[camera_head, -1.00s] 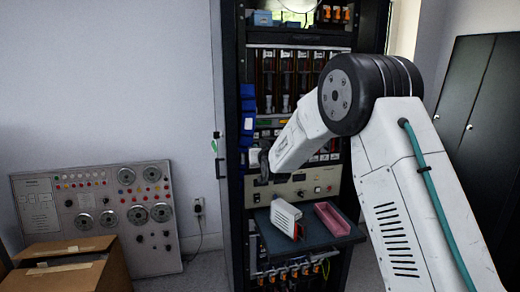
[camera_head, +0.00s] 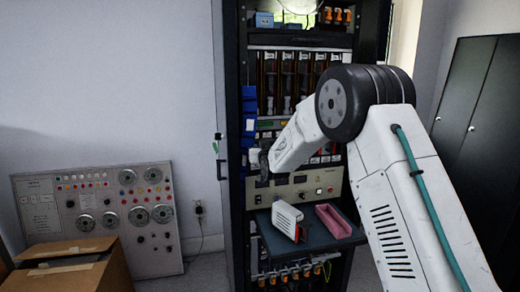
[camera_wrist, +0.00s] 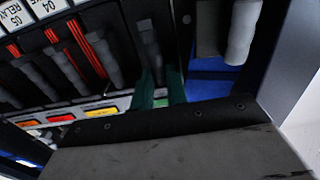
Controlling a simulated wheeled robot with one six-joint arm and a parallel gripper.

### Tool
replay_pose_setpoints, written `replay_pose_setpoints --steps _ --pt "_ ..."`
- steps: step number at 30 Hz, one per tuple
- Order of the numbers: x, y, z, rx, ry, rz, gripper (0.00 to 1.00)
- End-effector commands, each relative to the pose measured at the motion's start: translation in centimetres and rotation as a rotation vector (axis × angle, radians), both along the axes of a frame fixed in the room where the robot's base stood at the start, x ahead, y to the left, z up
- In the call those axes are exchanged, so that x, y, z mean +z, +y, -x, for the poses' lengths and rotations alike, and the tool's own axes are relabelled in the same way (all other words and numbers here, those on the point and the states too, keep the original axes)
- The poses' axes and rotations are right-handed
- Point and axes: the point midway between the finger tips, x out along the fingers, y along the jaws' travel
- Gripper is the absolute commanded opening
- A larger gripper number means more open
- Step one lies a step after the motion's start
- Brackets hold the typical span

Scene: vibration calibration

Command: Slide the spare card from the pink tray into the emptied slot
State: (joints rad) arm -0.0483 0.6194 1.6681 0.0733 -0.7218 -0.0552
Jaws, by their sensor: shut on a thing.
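My gripper (camera_head: 257,161) is at the left side of the black rack, below the row of upright slots. The wrist view shows its two dark green fingers (camera_wrist: 161,92) close together at a slot with a dark grey handle, which I take to be the spare card (camera_wrist: 148,38). The gripper is shut on it. How deep the card sits is hidden. The pink tray (camera_head: 338,222) lies on the rack's pull-out shelf and looks empty. I cannot pick out the emptied slot for certain.
A white vented box (camera_head: 287,219) stands left of the tray on the shelf (camera_head: 318,240). Blue bins (camera_head: 248,122) hang at the rack's left edge. Neighbouring slots labelled 04 and 05 (camera_wrist: 45,6) hold grey handles close by. A cardboard box (camera_head: 75,275) is at lower left.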

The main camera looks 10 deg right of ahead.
Motion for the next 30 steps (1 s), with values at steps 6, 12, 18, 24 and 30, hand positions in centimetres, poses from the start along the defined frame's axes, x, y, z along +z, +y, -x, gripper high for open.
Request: replay_pose_setpoints --steps 6,12,18,24,30 --pt "0.02 -0.01 -0.22 0.0 -0.001 0.0 0.0" --pt "0.04 0.0 -0.22 0.0 -0.001 0.0 0.0" --pt "0.02 0.0 -0.36 0.0 -0.001 0.0 0.0" --pt "0.04 0.0 -0.61 0.0 -0.001 0.0 0.0" --pt "0.09 -0.01 -0.87 0.0 -0.002 0.0 0.0"
